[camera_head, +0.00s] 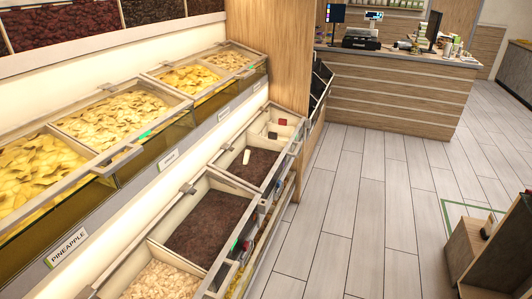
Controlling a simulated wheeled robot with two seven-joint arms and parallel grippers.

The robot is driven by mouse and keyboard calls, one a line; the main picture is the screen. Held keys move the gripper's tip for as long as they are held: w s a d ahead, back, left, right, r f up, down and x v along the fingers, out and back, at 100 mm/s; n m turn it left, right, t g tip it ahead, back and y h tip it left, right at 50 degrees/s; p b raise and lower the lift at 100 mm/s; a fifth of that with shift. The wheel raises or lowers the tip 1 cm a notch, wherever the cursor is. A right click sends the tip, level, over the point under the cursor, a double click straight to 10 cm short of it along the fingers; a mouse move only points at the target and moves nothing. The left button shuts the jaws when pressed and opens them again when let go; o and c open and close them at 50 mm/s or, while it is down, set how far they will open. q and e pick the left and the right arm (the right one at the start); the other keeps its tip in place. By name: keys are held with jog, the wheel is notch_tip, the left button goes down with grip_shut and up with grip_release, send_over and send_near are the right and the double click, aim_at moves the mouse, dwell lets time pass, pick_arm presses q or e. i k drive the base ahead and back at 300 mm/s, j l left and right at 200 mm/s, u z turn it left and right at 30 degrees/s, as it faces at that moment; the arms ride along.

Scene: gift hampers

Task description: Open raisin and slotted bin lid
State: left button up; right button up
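Two bins of dark brown, raisin-like pieces stand in the lower row of the display. The nearer dark bin (208,222) is at lower centre. The farther dark bin (258,166) holds a small white piece (246,157) near its left side. Just beyond it is a pale compartment (283,123) with small red and dark items. No raisin label is readable, and I cannot tell which bin is the slotted one. Clear lids are hard to make out, so I cannot tell whether these bins are open or shut. Neither of my grippers is in view.
The upper row holds yellow dried fruit bins (113,112) with a PINEAPPLE label (67,247). A pale-filled bin (160,278) is at the bottom. A wooden counter (395,95) stands behind. The tiled floor (375,205) is clear; a wooden unit (490,258) stands at right.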

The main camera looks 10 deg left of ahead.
aim_at(225, 146)
jog(key=i+u, duration=0.2)
jog(key=i+l, duration=0.75)
jog(key=l+u, duration=0.05)
jog(key=l, duration=0.05)
